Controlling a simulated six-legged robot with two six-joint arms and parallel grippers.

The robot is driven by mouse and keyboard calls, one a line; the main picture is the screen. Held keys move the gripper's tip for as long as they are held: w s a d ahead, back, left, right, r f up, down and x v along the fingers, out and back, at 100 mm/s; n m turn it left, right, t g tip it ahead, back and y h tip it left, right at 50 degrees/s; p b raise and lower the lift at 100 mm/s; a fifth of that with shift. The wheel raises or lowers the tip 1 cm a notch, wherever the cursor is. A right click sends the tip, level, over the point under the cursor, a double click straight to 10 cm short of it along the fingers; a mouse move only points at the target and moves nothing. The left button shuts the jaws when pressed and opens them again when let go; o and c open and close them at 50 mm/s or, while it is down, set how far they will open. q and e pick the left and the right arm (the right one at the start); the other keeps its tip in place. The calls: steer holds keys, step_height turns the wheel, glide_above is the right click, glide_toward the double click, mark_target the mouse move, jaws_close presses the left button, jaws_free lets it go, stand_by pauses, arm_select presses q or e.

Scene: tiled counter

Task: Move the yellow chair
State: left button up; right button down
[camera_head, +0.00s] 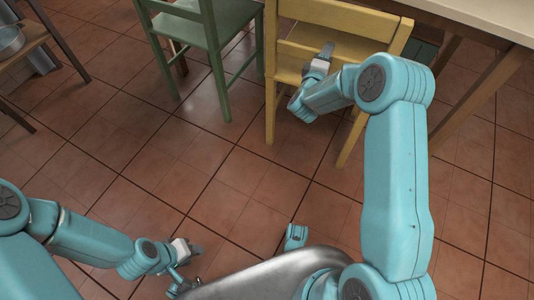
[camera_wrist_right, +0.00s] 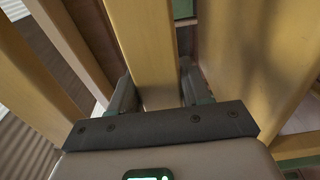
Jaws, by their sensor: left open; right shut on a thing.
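The yellow chair (camera_head: 338,33) stands upright at the upper right of the head view, its backrest towards me and its far side beside a table. My right gripper (camera_head: 326,52) is at the chair's backrest. In the right wrist view, the right gripper (camera_wrist_right: 155,92) is shut on a yellow slat (camera_wrist_right: 143,45) of the chair, with one finger on each side. My left gripper (camera_head: 190,262) is open and empty, low over the floor at the bottom of the head view, well away from the chair.
A green chair (camera_head: 213,40) stands just left of the yellow chair. A light-topped table (camera_head: 480,18) is at the upper right. A dark wooden rack (camera_head: 28,42) with a metal pot (camera_head: 8,40) is at the upper left. The tiled floor (camera_head: 190,150) between is clear.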

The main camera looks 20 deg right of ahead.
steer(key=shift+s+f, duration=0.15)
steer(key=shift+f, duration=0.05)
steer(key=c, duration=0.6)
jaws_free()
steer(key=shift+o, duration=0.4)
steer(key=shift+r, duration=0.1)
steer(key=shift+r, duration=0.1)
steer(key=shift+a, duration=0.1)
steer(key=shift+s+a, duration=0.2)
steer(key=shift+a, duration=0.05)
steer(key=p+v, duration=0.2)
steer(key=v, duration=0.9)
steer(key=shift+s+r, duration=0.1)
